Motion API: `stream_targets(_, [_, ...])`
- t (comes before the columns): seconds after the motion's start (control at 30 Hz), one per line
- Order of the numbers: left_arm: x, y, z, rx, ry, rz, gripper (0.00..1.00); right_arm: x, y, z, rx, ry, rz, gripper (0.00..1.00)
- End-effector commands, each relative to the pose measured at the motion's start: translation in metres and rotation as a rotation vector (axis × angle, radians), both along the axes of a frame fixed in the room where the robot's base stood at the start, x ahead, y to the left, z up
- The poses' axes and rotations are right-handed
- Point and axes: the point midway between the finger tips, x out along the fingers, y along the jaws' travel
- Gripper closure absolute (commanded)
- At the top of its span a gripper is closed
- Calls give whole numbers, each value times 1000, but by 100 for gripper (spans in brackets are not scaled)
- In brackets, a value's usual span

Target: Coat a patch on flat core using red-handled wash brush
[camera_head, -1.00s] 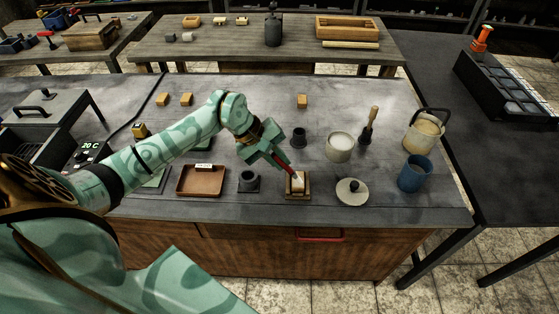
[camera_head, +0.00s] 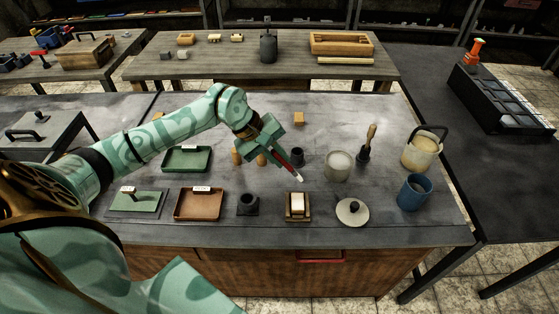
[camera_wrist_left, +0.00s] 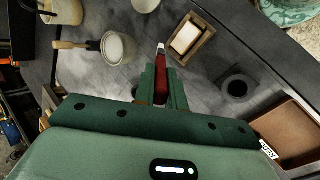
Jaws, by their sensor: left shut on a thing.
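My left gripper (camera_head: 272,149) is shut on the red-handled wash brush (camera_head: 288,166). The brush points down and to the right, with its pale tip above the table and apart from the core. It also shows in the left wrist view (camera_wrist_left: 161,82). The flat core is a pale block (camera_head: 297,203) in a brown wooden holder (camera_head: 297,219) near the table's front edge. The core also shows in the left wrist view (camera_wrist_left: 185,38), just beyond and right of the brush tip. I cannot make out a coated patch on it. My right gripper is not in view.
A round lid (camera_head: 352,211), blue mug (camera_head: 412,193) and bucket (camera_head: 420,150) are right. Left are a dark socket (camera_head: 248,204), brown tray (camera_head: 199,205) and green tray (camera_head: 187,160).

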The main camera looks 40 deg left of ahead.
Motion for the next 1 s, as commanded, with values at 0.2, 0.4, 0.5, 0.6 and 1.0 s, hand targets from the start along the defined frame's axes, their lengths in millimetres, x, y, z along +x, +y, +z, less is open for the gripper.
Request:
stream_targets(0.2, [-1,4,23,1,-4,9,100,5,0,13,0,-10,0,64])
stream_targets(0.4, [-2,5,32,0,-1,14,100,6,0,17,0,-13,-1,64])
stream_targets(0.5, [-2,5,31,0,-1,15,100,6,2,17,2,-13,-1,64])
stream_targets(0.6, [-2,5,31,0,-1,15,100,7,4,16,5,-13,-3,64])
stream_targets(1.0, [-2,5,31,-1,-1,14,100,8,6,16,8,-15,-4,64])
